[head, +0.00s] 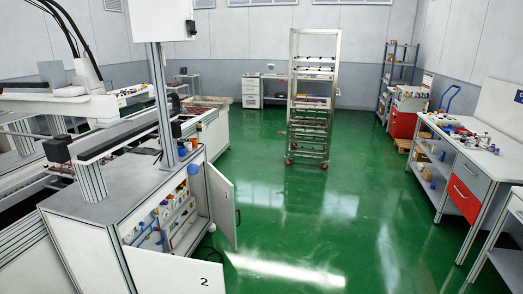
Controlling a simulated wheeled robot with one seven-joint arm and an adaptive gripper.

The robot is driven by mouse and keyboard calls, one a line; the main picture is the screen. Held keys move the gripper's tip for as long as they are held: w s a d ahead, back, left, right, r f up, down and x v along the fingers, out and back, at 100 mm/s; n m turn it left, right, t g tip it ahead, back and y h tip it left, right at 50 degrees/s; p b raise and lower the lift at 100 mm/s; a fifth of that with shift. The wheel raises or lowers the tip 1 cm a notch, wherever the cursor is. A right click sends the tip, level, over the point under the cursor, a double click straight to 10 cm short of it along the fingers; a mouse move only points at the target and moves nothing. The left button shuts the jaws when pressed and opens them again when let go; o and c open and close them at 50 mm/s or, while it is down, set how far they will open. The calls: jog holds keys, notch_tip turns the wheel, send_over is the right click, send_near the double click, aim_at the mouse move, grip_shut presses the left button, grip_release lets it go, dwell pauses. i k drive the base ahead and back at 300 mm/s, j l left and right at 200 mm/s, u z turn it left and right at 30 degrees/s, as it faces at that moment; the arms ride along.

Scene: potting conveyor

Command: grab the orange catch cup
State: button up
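I cannot make out an orange catch cup for certain at this distance. Small coloured items, some of them blue, white and orange-toned, sit inside the open white cabinet (102,214) at the left front, but they are too small to tell apart. Several small items also lie on the right workbench (506,169), and none is clearly the cup. My gripper is not in view.
The cabinet door (221,206) stands open into the aisle. A tall wheeled metal rack (293,112) stands mid-floor at the back. A red drawer (465,201) is under the right workbench. Blue shelving (384,104) stands behind. The green floor (330,220) between is clear.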

aim_at(194, 143)
jog(key=i+z, duration=0.15)
jog(key=i, duration=0.9)
jog(key=i+z, duration=0.15)
jog(key=i, duration=0.85)
jog(key=i+j+u, duration=0.25)
jog(key=i, duration=0.55)
jog(key=i+j+u, duration=0.2)
jog(key=i, duration=0.55)
jog(key=i+j, duration=0.25)
jog(key=j, duration=0.15)
jog(key=i+j, duration=0.25)
jog(key=j, duration=0.15)
jog(key=i+j, duration=0.25)
jog(key=j, duration=0.2)
